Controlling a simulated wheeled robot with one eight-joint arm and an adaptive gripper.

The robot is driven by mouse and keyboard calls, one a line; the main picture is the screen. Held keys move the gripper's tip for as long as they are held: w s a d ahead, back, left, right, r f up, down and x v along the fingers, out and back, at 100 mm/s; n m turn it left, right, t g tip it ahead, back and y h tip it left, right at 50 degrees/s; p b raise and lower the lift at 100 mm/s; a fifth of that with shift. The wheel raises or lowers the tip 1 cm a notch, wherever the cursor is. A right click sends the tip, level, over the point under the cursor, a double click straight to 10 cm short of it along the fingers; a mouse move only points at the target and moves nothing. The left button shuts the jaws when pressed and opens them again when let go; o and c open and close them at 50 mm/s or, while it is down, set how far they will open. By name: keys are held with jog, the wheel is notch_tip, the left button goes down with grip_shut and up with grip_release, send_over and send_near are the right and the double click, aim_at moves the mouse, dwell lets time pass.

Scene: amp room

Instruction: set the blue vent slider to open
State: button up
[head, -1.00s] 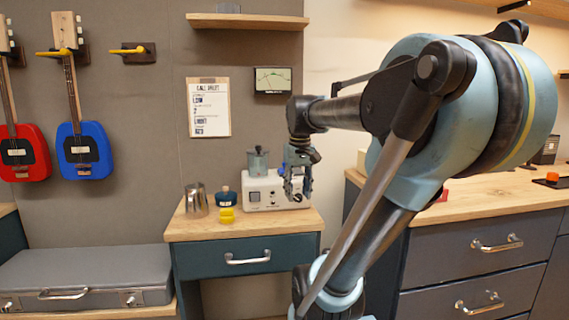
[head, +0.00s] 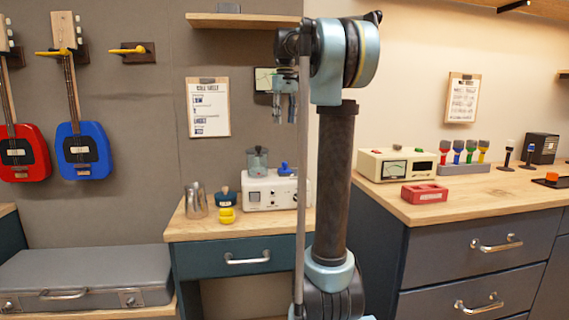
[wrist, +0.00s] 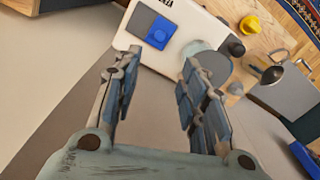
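The blue vent slider (head: 284,169) sits on top of the white machine (head: 260,198) on the small wooden-topped cabinet. In the wrist view the blue slider (wrist: 159,33) covers one end of a grey-blue plate (wrist: 141,19) on the machine's top face. My gripper (head: 284,120) hangs above the machine, fingers pointing down, well clear of the slider. In the wrist view my gripper (wrist: 155,85) has its two fingers wide apart with nothing between them. The slider lies beyond the fingertips, untouched.
A grey translucent jar (head: 257,159) stands on the machine beside the slider.

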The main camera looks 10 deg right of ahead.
aim_at(285, 166)
notch_tip(285, 166, down, 17)
jog(key=shift+f, duration=0.1)
dwell(0.6)
grip_shut()
